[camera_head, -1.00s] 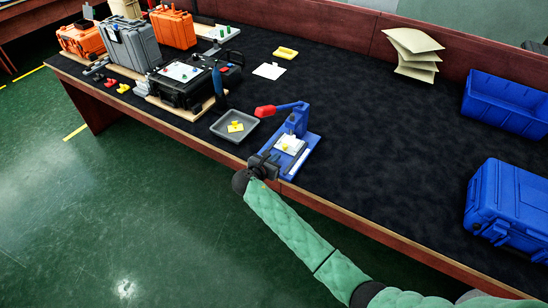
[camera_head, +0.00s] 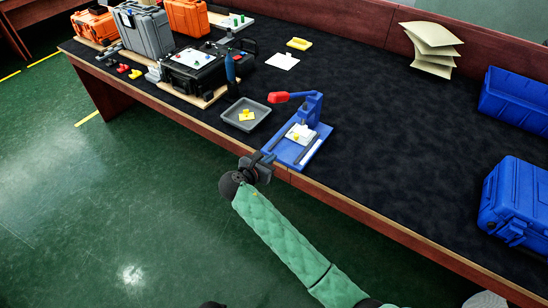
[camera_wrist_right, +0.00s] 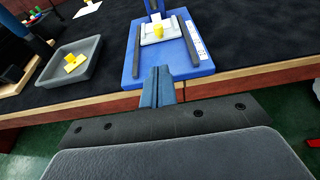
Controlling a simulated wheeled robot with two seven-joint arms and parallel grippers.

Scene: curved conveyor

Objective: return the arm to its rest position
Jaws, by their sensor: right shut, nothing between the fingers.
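My right arm (camera_head: 285,240) comes in from the bottom right in a green sleeve. My right gripper (camera_head: 264,160) is at the front edge of the table, just in front of the blue press. In the right wrist view its fingers (camera_wrist_right: 158,86) are together and empty, pointing at the near edge of the press base. The blue press (camera_head: 306,146) with a red handle stands on the table edge; a yellow piece on a white plate sits on it, also seen in the wrist view (camera_wrist_right: 158,30). My left gripper is not in view.
A grey tray (camera_head: 262,113) with a yellow piece lies left of the press. Cases and a black box (camera_head: 195,75) stand at the far left. Blue crate (camera_head: 518,97) and blue case (camera_head: 518,200) are at the right. The floor before the table is clear.

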